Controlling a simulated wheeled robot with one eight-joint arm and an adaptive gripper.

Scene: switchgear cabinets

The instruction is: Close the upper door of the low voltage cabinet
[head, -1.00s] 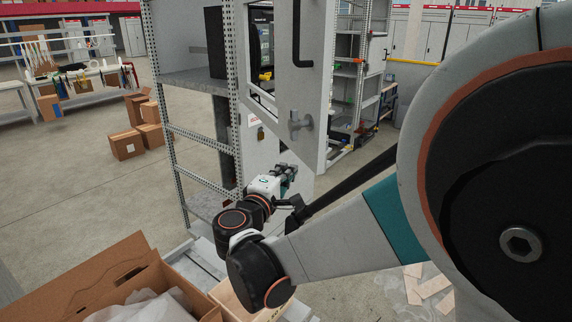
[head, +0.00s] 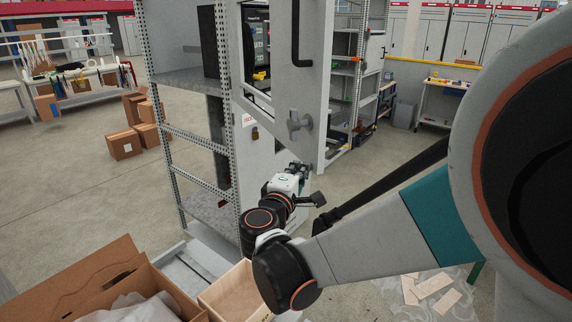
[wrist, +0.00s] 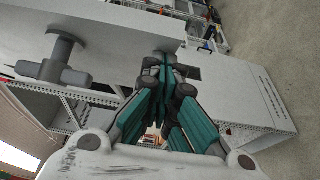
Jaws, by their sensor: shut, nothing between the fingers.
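The upper door (head: 312,85) of the grey cabinet stands open, swung out from the frame, with a window, a black bar handle (head: 301,40) and a grey T-shaped handle (head: 299,122). In the wrist view the door (wrist: 110,25) fills the upper left, with its T-handle (wrist: 58,62) at far left. My gripper (head: 303,167) is shut and empty, at the door's lower edge and below the T-handle. In the wrist view its fingertips (wrist: 165,62) are close to that edge; I cannot tell if they touch. The lower panel (head: 250,165) with a padlock is behind it.
A perforated metal frame (head: 231,150) stands left of the door. An open cardboard box (head: 85,285) and a wooden crate (head: 235,290) are at the front. Shelving (head: 345,110) stands behind the door. The floor at right holds loose wooden pieces (head: 430,287).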

